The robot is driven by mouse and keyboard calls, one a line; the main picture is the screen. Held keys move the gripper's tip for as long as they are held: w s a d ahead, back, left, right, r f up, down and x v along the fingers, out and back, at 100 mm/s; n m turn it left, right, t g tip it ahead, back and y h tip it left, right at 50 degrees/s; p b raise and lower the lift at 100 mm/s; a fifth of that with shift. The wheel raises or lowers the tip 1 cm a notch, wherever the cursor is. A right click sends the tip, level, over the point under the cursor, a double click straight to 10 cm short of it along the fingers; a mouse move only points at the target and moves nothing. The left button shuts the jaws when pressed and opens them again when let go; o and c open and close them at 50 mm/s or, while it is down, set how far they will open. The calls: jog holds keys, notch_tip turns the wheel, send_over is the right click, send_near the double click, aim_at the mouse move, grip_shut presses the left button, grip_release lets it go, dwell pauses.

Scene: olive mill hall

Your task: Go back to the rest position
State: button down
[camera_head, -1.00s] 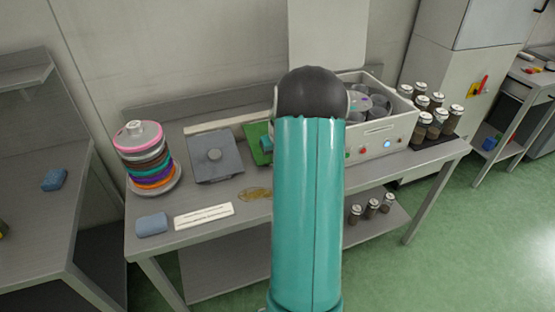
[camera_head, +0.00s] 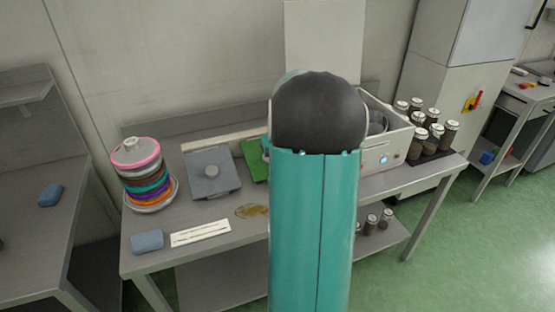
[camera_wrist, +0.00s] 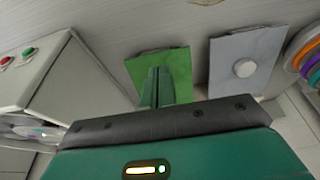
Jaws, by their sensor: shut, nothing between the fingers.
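My arm rises through the middle of the body view, a teal link topped by a dark round joint, and it hides my gripper there. In the wrist view my gripper (camera_wrist: 158,88) is shut and empty, its narrow green fingers together. The fingertips overlap a green plate (camera_wrist: 178,66) in the picture; I cannot tell the gap between them. The green plate also shows partly in the body view (camera_head: 254,160), left of my arm. A grey plate with a round knob (camera_head: 211,171) lies beside it.
The steel table (camera_head: 215,238) holds a stack of coloured discs (camera_head: 147,174), a blue sponge (camera_head: 147,241), a white strip (camera_head: 200,233) and a yellowish stain (camera_head: 252,211). A white box with buttons (camera_head: 388,154) and several jars (camera_head: 434,139) stand right. Green floor is clear at front right.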

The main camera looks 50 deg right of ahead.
dwell(0.3)
jog(key=w+a+r+n, duration=0.1)
jog(key=a+r, duration=0.3)
jog(key=a, duration=0.4)
jog(key=a+r+n+t, duration=0.1)
jog(key=a+r, duration=0.2)
jog(key=a, duration=0.5)
jog(key=w+a+r+n, duration=0.1)
jog(key=a+r, duration=0.3)
jog(key=a, duration=0.3)
jog(key=s+a+r+n+y, duration=0.1)
jog(key=s+a, duration=0.5)
jog(key=a, duration=0.4)
jog(key=s+a+r+n+t, duration=0.1)
jog(key=s+a+n, duration=0.1)
jog(key=s+a, duration=0.5)
jog(key=a, duration=0.3)
jog(key=shift+s+a+t+y, duration=0.15)
jog(key=shift+s+t+y, duration=0.15)
jog(key=shift+y, duration=0.1)
